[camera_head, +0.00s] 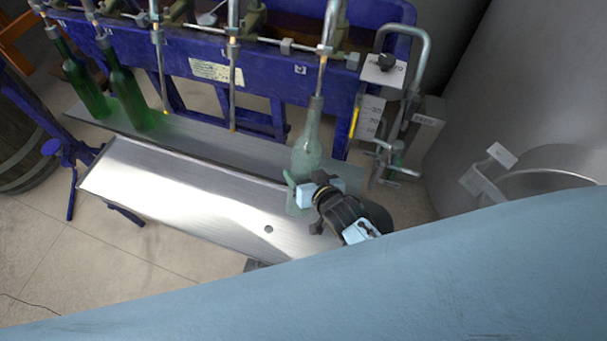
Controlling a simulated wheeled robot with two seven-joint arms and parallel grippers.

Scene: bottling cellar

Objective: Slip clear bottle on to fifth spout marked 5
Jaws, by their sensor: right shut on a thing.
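The clear bottle (308,142), pale greenish glass, stands nearly upright below the rightmost spout (322,74) of the blue filler. That spout, fifth from the left, runs down to the bottle's mouth and its lower end seems to be inside the neck. A small white label (300,70) is just left of it; its mark is too small to read surely. My right gripper (309,192) is shut on the lower part of the bottle, over the front edge of the steel shelf. The jaws partly hide the bottle's base. My left gripper is out of view.
Two green bottles (129,95) hang on the left spouts. Two middle spouts (233,85) are empty. A sloping steel tray (180,195) lies in front of the shelf (215,152). Bent pipework (425,55) and a grey tank stand close on the right.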

